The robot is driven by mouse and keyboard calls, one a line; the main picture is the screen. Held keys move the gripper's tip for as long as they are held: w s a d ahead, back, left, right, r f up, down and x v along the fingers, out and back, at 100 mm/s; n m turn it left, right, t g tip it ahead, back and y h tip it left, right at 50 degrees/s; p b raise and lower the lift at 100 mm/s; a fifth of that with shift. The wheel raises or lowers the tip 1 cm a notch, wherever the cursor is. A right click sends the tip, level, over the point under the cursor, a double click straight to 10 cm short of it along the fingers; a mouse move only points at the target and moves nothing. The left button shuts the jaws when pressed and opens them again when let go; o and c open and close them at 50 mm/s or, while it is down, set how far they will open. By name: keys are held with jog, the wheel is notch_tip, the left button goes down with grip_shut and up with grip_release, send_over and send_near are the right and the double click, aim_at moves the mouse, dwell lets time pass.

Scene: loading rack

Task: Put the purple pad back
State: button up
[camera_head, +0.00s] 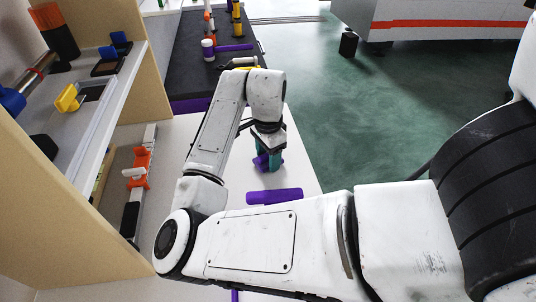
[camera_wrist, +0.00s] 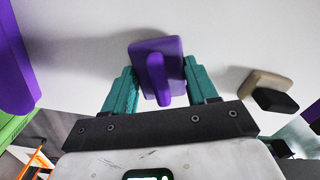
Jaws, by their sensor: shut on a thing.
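The purple pad (camera_wrist: 173,46) is a square plate with a raised purple grip, seen in the wrist view between the two teal fingers of my gripper (camera_wrist: 163,88). My gripper is shut on it. In the head view my gripper (camera_head: 268,160) is low over the white table (camera_head: 310,178), and part of the purple pad (camera_head: 261,163) shows at the fingers. I cannot tell whether the pad touches the table.
A purple cylinder (camera_head: 275,196) lies on the table near my gripper. A tan block with a black grip (camera_wrist: 268,88) is at the right in the wrist view. A shelf rack at left holds a yellow-gripped pad (camera_head: 68,98) and a blue-gripped pad (camera_head: 112,54).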

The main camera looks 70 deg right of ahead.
jog(key=shift+f, duration=0.15)
jog(key=o, duration=1)
notch_tip(320, 180, up, 12)
jog(key=shift+r+p, duration=0.2)
jog(key=shift+p, duration=0.15)
jog(key=shift+s, duration=0.15)
